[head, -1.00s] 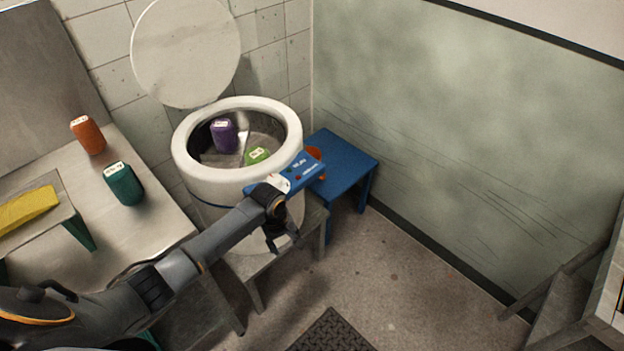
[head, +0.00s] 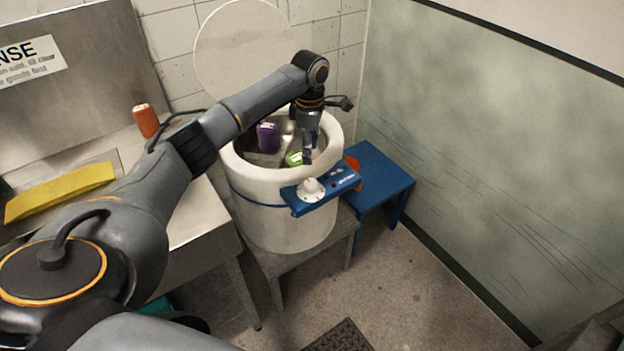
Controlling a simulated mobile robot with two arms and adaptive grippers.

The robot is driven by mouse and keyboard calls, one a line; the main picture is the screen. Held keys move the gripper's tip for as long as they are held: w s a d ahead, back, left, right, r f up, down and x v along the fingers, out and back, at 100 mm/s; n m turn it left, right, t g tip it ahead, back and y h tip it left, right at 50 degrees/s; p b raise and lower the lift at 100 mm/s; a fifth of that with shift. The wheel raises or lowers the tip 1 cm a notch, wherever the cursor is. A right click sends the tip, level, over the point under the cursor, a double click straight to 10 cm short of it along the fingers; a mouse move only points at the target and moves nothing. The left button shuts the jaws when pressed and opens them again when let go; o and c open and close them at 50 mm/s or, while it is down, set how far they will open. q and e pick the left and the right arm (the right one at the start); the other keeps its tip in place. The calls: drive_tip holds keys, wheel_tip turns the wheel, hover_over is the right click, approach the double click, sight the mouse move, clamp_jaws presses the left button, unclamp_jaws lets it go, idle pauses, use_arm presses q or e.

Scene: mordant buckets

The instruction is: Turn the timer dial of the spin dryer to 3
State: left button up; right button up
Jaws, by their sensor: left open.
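The spin dryer (head: 278,226) is a white round drum with its round lid (head: 240,50) raised behind it. A blue control panel (head: 343,181) sticks out from its front rim. The white timer dial (head: 311,190) sits on the panel's left part; its setting is too small to read. My left gripper (head: 307,158) points down above the drum's front rim, behind and above the dial and apart from it. It is open and empty. Inside the drum are a purple bundle (head: 268,138) and a green one (head: 293,159), partly hidden by my gripper. My right gripper is out of view.
The dryer stands on a grey stand (head: 349,226). Floor in front is free.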

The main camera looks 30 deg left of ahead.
sight(311, 183)
use_arm(q)
wheel_tip(311, 183, down, 12)
drive_tip(key=shift+d+p, duration=0.1)
drive_tip(key=shift+p, duration=0.4)
drive_tip(key=c, duration=0.9)
